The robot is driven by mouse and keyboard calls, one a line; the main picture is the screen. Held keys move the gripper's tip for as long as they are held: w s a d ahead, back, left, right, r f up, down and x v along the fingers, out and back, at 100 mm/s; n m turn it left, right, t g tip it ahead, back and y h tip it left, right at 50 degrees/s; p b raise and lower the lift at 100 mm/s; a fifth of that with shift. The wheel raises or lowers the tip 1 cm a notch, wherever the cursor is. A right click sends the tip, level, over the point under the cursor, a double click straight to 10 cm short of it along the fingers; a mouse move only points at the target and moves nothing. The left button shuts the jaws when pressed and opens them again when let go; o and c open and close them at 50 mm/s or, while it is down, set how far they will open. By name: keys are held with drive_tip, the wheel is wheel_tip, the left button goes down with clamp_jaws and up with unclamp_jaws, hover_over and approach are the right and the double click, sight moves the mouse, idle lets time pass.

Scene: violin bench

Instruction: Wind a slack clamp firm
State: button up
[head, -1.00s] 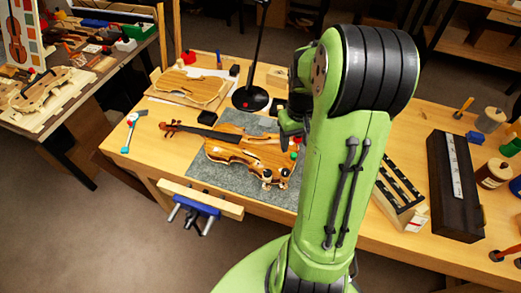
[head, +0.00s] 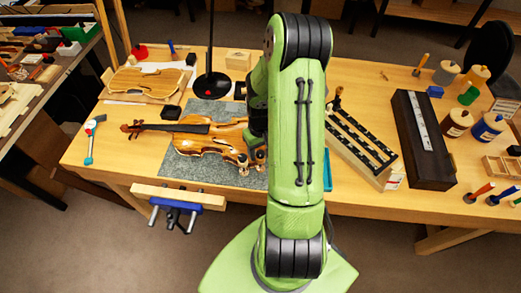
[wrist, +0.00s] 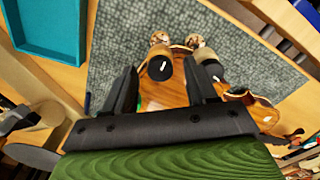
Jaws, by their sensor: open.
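The violin (head: 185,143) lies on a grey mat (head: 190,172), neck to the left. Small clamps (head: 243,161) with pale and dark ends sit along its near right edge. My gripper (head: 256,140) is over the violin's right end, partly hidden by my arm. In the wrist view my gripper (wrist: 160,74) is open. A black round knob (wrist: 160,67) with a white mark shows between its fingers; I cannot tell whether they touch it. Pale wooden clamp ends (wrist: 195,40) show just beyond, and another clamp (wrist: 210,72) is beside the right finger.
A teal tray (wrist: 62,25) lies near the mat. A slotted rack (head: 360,145) and a dark long case (head: 422,140) stand to the right. A lamp base (head: 211,86) stands behind the violin. A blue vise (head: 176,205) is on the front edge.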

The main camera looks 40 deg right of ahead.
drive_tip(key=shift+f, duration=0.1)
clamp_jaws()
idle(0.3)
drive_tip(key=shift+m, duration=0.3)
drive_tip(key=m+b, duration=0.2)
drive_tip(key=m, duration=0.3)
drive_tip(key=shift+m, duration=0.3)
drive_tip(key=m+b, duration=0.2)
drive_tip(key=m, duration=0.4)
drive_tip(key=shift+m, duration=0.3)
unclamp_jaws()
